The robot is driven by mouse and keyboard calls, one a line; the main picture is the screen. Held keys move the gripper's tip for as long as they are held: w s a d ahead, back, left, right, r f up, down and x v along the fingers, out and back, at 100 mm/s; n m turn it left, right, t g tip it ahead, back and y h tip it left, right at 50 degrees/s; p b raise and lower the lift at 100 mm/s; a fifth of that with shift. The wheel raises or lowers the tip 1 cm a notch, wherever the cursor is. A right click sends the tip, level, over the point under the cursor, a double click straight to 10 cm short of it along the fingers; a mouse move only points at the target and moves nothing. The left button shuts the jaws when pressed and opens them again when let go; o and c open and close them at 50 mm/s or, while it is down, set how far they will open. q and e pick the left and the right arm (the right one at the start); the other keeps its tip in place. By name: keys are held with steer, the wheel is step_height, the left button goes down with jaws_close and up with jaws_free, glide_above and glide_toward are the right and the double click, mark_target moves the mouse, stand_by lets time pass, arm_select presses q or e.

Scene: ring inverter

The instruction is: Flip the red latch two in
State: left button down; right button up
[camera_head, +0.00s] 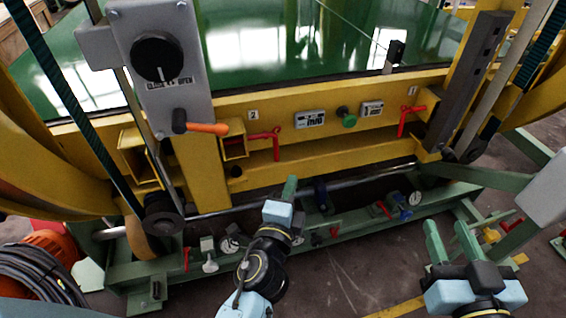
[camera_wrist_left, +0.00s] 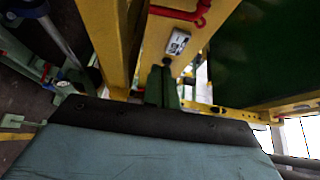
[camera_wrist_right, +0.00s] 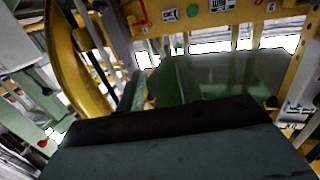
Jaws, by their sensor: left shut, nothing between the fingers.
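The red latch two (camera_head: 265,138) is a bent red bar on the yellow beam beside the plate marked 2. One arm reaches left toward a yellow bracket and one end hangs down. My left gripper (camera_head: 291,188) is shut and empty, below and slightly right of the latch, apart from it. In the left wrist view, my left fingers (camera_wrist_left: 160,86) are together, and a red latch (camera_wrist_left: 186,12) shows at the top edge; I cannot tell which. My right gripper (camera_head: 450,238) is open and empty at lower right, with its fingers also apart in the right wrist view (camera_wrist_right: 157,88).
Another red latch (camera_head: 408,117) is by the plate marked 1. A green knob (camera_head: 347,117) and an orange-handled lever (camera_head: 206,128) are nearby. A green lower frame (camera_head: 340,233) with gauges runs below the beam.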

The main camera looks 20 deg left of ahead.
arm_select(q)
steer(key=shift+r, duration=0.1)
